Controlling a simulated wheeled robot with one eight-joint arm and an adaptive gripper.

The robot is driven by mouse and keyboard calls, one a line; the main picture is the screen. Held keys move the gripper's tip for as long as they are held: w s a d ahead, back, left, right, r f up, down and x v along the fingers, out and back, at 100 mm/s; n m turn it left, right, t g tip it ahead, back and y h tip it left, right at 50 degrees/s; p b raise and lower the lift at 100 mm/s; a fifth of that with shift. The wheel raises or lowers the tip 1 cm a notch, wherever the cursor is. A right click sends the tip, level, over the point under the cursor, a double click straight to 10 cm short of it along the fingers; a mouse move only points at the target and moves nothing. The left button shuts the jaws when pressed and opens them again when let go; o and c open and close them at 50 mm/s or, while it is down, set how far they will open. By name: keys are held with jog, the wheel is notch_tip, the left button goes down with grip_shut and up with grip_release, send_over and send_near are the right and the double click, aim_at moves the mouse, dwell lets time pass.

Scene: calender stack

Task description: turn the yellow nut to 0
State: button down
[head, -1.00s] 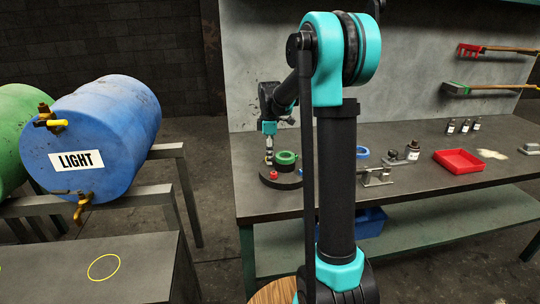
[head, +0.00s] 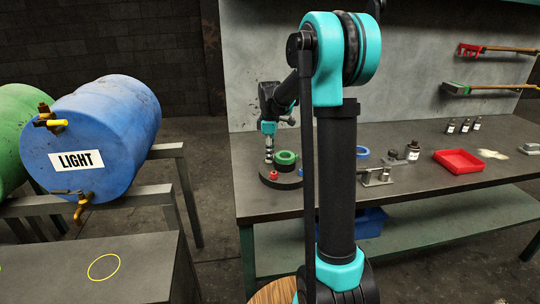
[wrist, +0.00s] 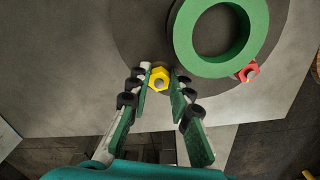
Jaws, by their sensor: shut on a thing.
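The yellow nut (wrist: 160,75) sits on a dark round base (wrist: 128,30) on the workbench. In the wrist view my gripper (wrist: 160,73) has its two fingers on either side of the nut and is shut on it. In the head view my gripper (head: 268,157) points down at the left edge of the base; the nut is too small or hidden there to make out. I cannot see any number marks around the nut.
A green ring (wrist: 222,32) lies on the base close to the right finger, with a red nut (wrist: 249,71) beside it. The bench (head: 400,195) also holds a blue ring, a metal fixture (head: 376,176), bottles and a red tray (head: 459,161) farther right.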

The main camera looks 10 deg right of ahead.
jog(key=m, duration=0.7)
jog(key=shift+s+a, duration=0.1)
jog(key=m, duration=0.6)
jog(key=shift+a, duration=0.1)
jog(key=m, duration=0.6)
jog(key=shift+a+m, duration=0.15)
jog(key=shift+m, duration=0.15)
jog(key=m, duration=0.6)
jog(key=shift+a, duration=0.1)
jog(key=shift+m, duration=0.3)
jog(key=c, duration=1.4)
grip_release()
jog(key=shift+o, duration=0.2)
jog(key=shift+r, duration=0.15)
jog(key=shift+r, duration=3.85)
